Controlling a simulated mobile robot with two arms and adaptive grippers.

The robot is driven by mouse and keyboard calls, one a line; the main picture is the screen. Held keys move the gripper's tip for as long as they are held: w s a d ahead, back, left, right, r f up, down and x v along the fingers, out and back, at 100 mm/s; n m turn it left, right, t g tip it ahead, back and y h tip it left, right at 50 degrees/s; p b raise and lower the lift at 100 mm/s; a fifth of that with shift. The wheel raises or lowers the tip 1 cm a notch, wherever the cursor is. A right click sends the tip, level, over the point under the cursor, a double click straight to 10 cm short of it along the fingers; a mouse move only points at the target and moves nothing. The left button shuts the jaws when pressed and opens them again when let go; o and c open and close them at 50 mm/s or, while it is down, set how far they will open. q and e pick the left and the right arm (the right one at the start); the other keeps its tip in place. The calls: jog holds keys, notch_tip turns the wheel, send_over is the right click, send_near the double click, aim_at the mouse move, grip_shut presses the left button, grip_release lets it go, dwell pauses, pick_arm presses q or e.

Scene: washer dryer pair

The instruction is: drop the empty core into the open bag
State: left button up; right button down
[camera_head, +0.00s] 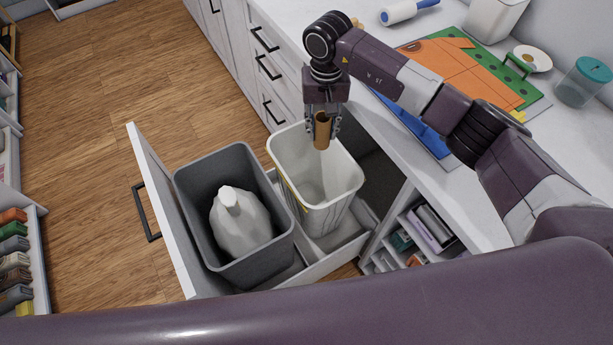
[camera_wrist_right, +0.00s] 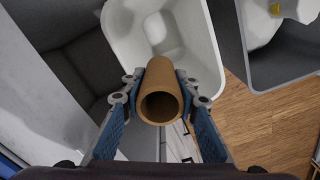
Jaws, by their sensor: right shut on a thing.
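A brown cardboard core (camera_head: 322,130) is held between the fingers of my right gripper (camera_head: 322,124). In the right wrist view the core (camera_wrist_right: 161,92) sits end-on between the two fingers, and its hollow inside shows. The gripper is over the far rim of a white bin (camera_head: 318,178), whose inside looks empty and open. The white bin also shows below the core in the right wrist view (camera_wrist_right: 205,58). Beside it a grey bin (camera_head: 192,205) holds a white tied-looking bag (camera_head: 240,222). My left gripper is not in view.
Both bins stand in a pulled-out drawer (camera_head: 160,205). The counter (camera_head: 290,20) behind carries a colourful board (camera_head: 445,70), a lint roller (camera_head: 400,11) and a teal-lidded jar (camera_head: 585,82). An open shelf compartment (camera_head: 425,230) is right of the drawer. Wooden floor lies left.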

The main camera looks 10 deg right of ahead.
aim_at(321, 144)
jog(key=shift+s+f, duration=0.1)
jog(key=shift+f, duration=0.3)
notch_tip(321, 144, down, 4)
jog(key=shift+s+r+b, duration=0.1)
jog(key=shift+r+b, duration=0.1)
jog(key=shift+b, duration=0.6)
jog(key=shift+f, duration=0.75)
jog(key=c, duration=1.4)
grip_release()
notch_tip(321, 144, up, 12)
jog(key=shift+r, duration=0.1)
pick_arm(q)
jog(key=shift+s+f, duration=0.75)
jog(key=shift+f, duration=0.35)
